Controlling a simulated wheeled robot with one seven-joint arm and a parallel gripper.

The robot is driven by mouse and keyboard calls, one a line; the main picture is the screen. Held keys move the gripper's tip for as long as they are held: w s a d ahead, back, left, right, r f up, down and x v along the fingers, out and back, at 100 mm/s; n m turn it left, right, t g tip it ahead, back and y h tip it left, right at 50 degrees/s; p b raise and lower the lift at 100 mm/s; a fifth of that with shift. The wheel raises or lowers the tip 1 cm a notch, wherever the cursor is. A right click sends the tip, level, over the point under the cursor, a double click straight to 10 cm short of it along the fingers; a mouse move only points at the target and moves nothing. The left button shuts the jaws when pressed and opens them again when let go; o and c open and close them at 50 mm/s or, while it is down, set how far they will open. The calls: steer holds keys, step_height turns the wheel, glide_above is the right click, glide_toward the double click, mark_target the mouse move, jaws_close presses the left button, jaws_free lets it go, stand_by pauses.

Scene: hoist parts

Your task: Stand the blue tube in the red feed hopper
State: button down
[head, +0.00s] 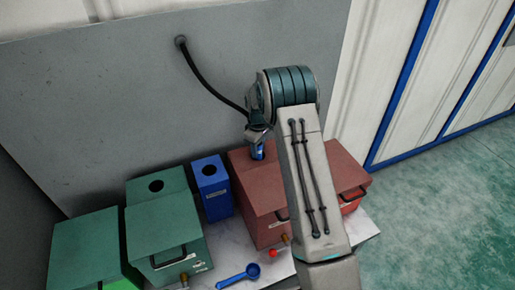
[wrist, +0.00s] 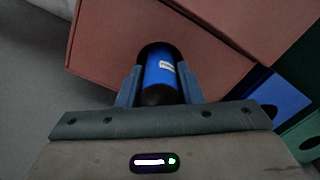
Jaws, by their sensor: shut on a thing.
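The blue tube (head: 258,153) has a white label and a dark end, and is held between the two fingers of my gripper (wrist: 160,85). In the wrist view the tube (wrist: 160,72) lies over a dark round opening in the top of the red feed hopper (wrist: 215,38). I cannot tell how far, if at all, its far end is inside. In the head view the tube is upright or nearly so above the rear part of the red hopper (head: 255,184). My arm hides part of the hopper top.
A blue box (head: 212,188) with a round hole stands left of the hopper. Green boxes (head: 165,225) stand further left. A blue scoop (head: 240,276) and a red-ended object (head: 274,253) lie in front on the pale table (head: 225,240). A grey panel (head: 110,90) rises behind.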

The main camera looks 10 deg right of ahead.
steer(key=shift+f, duration=0.25)
steer(key=c, duration=0.9)
jaws_free()
